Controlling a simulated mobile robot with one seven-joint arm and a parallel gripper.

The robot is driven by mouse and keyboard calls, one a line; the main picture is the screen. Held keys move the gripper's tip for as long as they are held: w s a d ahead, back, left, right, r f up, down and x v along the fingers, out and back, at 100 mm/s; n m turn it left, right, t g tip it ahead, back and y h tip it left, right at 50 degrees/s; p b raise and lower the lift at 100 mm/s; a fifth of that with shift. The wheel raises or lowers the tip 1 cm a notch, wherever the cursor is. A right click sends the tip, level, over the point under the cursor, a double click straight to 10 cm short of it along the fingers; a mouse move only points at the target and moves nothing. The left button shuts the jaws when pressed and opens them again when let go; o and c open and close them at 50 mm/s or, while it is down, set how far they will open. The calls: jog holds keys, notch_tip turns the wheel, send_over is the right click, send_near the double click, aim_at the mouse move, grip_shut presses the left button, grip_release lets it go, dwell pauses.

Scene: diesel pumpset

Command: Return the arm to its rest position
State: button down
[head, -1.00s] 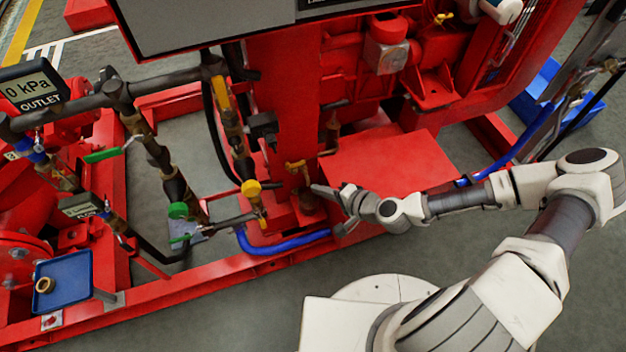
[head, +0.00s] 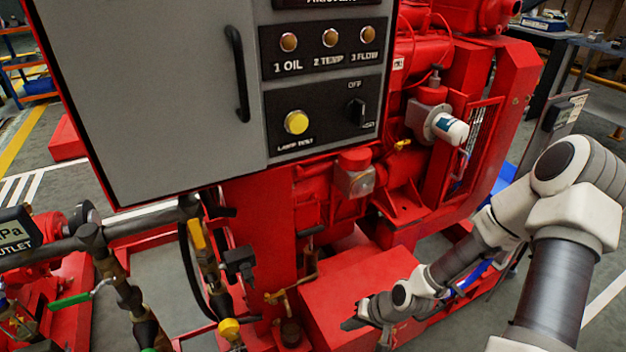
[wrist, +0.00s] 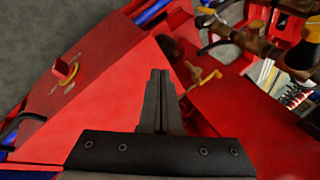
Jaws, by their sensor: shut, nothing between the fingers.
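My gripper (head: 352,322) is at the end of my white and grey arm, low in the head view, in front of the red box-shaped base (head: 350,285) of the pumpset. In the wrist view my gripper's dark fingers (wrist: 158,88) lie together with nothing between them. Past the fingertips are red surfaces and a small yellow valve handle (wrist: 207,80). That handle and the fingers look apart, though the exact gap is hard to judge.
A grey control cabinet (head: 150,90) with a black handle, indicator lamps and a yellow button (head: 296,122) stands above. Pipes with a green lever (head: 68,302) and a yellow knob (head: 229,328) are at left.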

jog(key=w+d+r+n+h, duration=0.1)
jog(key=d+r+h, duration=0.25)
jog(key=r, duration=0.75)
jog(key=w+d+r+h, duration=0.15)
jog(key=d+r, duration=0.35)
jog(key=r, duration=0.6)
jog(key=s+a+r+t, duration=0.1)
jog(key=s+r, duration=0.2)
jog(key=r, duration=0.4)
jog(key=s+a+r+t, duration=0.2)
jog(key=s+r, duration=0.2)
jog(key=r, duration=0.4)
jog(key=s+r+n, duration=0.1)
jog(key=s+r, duration=0.1)
jog(key=s, duration=0.8)
notch_tip(320, 180, up, 19)
jog(key=p, duration=1.9)
jog(key=shift+w, duration=0.45)
